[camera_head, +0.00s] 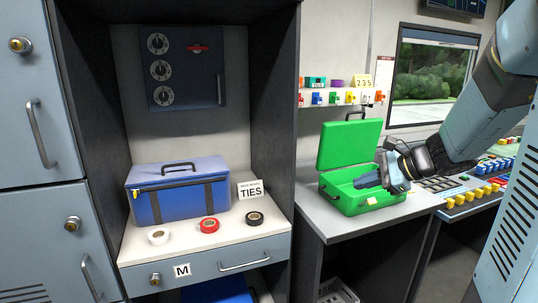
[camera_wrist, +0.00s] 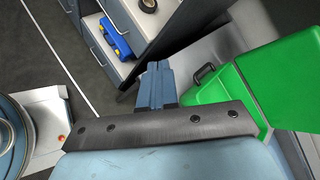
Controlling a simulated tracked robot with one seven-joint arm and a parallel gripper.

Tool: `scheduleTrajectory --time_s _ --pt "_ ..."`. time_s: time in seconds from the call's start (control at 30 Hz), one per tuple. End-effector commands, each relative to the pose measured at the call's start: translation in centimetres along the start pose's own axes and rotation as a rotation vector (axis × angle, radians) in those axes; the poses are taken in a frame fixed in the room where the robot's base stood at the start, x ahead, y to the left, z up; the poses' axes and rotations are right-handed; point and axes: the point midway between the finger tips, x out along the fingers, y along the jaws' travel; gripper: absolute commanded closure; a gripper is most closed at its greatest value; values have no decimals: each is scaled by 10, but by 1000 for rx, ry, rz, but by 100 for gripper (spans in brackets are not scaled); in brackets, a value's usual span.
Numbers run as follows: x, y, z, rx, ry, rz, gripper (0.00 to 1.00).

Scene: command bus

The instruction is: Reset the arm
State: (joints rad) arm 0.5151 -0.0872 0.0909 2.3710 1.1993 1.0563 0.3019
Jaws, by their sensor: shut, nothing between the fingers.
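My gripper (camera_head: 362,181) is at the end of my arm on the right in the head view. Its blue fingers point left, in front of the open green case (camera_head: 352,204). I cannot tell how far above or inside the case they are. In the wrist view the fingers (camera_wrist: 157,72) are together, with nothing between them. The case's green lid (camera_head: 347,145) stands raised behind. Green surfaces of the case (camera_wrist: 285,80) fill the right of the wrist view.
A control desk (camera_head: 478,183) with coloured buttons lies right of the case, beneath a window (camera_head: 433,73). On the left, a recessed counter (camera_head: 150,254) holds a blue box (camera_head: 180,193), white tape (camera_head: 158,237), red tape (camera_head: 209,225), black tape (camera_head: 255,218) and a TIES card (camera_head: 250,190).

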Motion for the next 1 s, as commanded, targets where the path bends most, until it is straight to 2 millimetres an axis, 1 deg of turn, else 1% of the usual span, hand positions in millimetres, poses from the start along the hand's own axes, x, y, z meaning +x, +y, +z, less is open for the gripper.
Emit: scheduleTrajectory --time_s 0.03,0.1,0.27,0.4,0.5,0.7,0.9,1.0 --pt "-1 11 15 -83 17 45 100" --pt "-3 26 30 -200 46 111 100" --pt "-15 60 57 -467 114 250 100" --pt "-30 86 73 -705 177 360 100" --pt "-43 102 81 -872 225 433 100" --pt "-74 126 91 -1205 331 561 100" --pt "-103 136 94 -1467 429 652 100" --pt "-111 138 95 -1543 461 678 100"
